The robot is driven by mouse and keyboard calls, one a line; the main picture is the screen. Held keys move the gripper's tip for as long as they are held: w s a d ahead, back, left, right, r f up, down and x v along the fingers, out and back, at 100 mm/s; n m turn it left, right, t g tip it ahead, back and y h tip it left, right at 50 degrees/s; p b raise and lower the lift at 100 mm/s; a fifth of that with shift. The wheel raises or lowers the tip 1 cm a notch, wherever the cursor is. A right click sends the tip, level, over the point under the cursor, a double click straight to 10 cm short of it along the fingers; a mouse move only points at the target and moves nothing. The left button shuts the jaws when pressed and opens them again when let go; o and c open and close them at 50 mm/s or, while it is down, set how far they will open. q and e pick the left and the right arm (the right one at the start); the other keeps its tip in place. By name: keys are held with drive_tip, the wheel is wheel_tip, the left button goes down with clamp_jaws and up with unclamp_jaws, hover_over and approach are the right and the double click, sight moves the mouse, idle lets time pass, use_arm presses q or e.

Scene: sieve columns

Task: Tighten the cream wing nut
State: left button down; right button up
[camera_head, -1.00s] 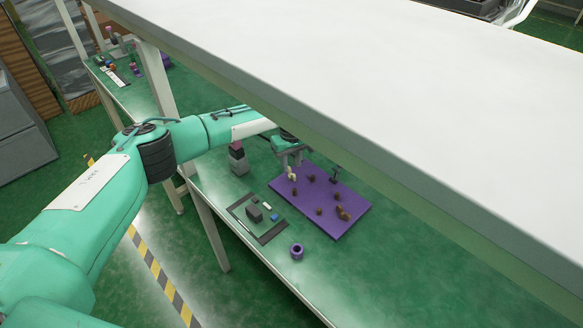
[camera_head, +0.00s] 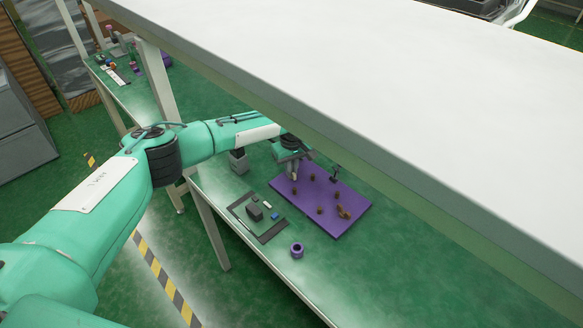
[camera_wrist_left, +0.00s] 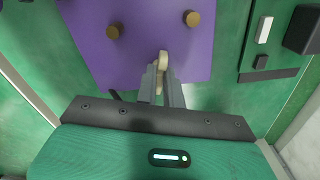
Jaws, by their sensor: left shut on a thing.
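The cream wing nut (camera_wrist_left: 163,59) is at the edge of the purple board (camera_head: 328,222) in the left wrist view. The board also shows in that view (camera_wrist_left: 145,40). My left gripper (camera_wrist_left: 160,72) is shut on the wing nut, with its fingers on either side of it. In the head view my left gripper (camera_head: 294,173) is over the board's upper left corner, and the nut is mostly hidden there. How far the nut is seated cannot be told. My right gripper is not in view.
Several brown knobs (camera_head: 320,211) and a dark upright piece (camera_head: 335,172) stand on the board. A white shelf (camera_head: 400,80) hangs over the table.

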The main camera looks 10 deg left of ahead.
use_arm(q)
drive_tip(key=shift+r+p, duration=0.1)
drive_tip(key=shift+p, duration=0.25)
drive_tip(key=m+p, duration=0.3)
drive_tip(key=shift+s, duration=0.1)
drive_tip(key=shift+m+p, duration=0.3)
drive_tip(key=shift+p, duration=0.1)
drive_tip(key=shift+m, duration=0.5)
drive_tip(key=m, duration=0.4)
drive_tip(key=shift+p, duration=0.4)
drive_tip(key=shift+m, duration=2.4)
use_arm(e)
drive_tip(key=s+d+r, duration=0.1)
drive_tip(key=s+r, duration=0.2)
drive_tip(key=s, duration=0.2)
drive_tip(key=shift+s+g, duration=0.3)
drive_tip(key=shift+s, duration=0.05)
use_arm(q)
drive_tip(key=c, duration=1.5)
unclamp_jaws()
